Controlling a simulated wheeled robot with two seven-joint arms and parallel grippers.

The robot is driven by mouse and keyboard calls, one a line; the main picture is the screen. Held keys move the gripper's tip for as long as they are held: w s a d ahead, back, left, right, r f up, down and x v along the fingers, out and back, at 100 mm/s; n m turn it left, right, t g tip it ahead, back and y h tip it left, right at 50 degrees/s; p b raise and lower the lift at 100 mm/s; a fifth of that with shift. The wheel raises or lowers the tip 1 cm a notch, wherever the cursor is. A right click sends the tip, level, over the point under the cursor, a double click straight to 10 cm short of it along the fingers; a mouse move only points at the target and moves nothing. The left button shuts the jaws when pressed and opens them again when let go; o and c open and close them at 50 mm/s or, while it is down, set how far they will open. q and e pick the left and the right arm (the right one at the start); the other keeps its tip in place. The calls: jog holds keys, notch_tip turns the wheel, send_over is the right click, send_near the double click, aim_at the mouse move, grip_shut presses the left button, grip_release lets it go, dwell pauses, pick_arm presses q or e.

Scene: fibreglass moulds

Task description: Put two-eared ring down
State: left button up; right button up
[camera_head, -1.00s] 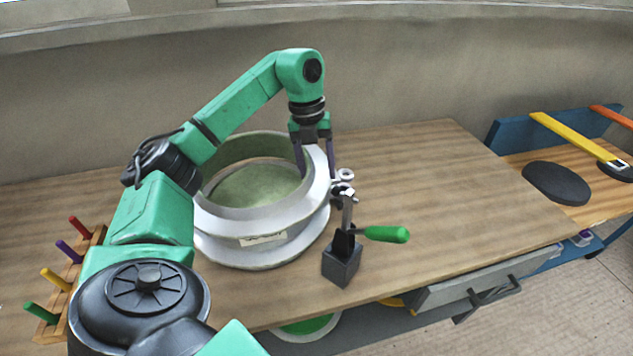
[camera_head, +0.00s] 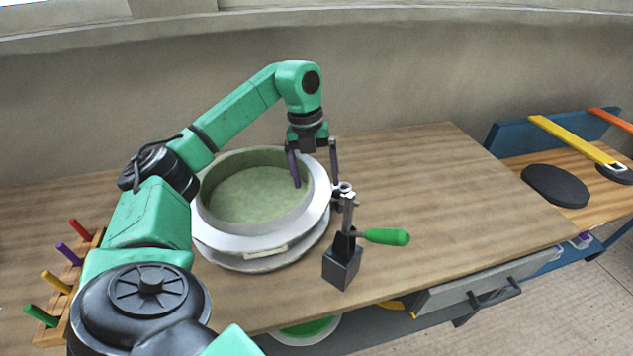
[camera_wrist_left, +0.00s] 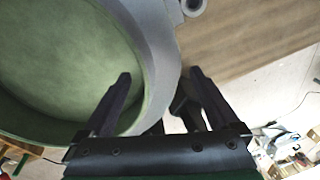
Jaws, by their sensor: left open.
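The two-eared ring (camera_head: 247,243) is a pale grey-white band around the round green-lined mould (camera_head: 256,193). It looks nearly level, low over the mould's grey base; I cannot tell whether it touches all round. One ear with a hole (camera_head: 343,188) shows at its right side, beside the toggle clamp; the other ear is not seen. My left gripper (camera_head: 316,183) is open over the right side of the ring. In the left wrist view its fingers (camera_wrist_left: 160,75) are spread, one over the mould's green inner side, one outside the pale band (camera_wrist_left: 157,35). My right gripper is not in view.
A toggle clamp (camera_head: 342,262) with a green handle (camera_head: 386,236) stands close to the ring's right front. A rack of coloured pegs (camera_head: 80,262) is at the left. The wooden bench (camera_head: 440,190) is clear at the right, with an open drawer (camera_head: 480,280) below its edge.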

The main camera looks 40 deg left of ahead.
pick_arm(q)
notch_tip(320, 180, up, 10)
jog(key=a+p, duration=0.1)
jog(key=p, duration=0.2)
jog(key=shift+a, duration=0.35)
jog(key=shift+f, duration=0.1)
jog(key=shift+s, duration=0.1)
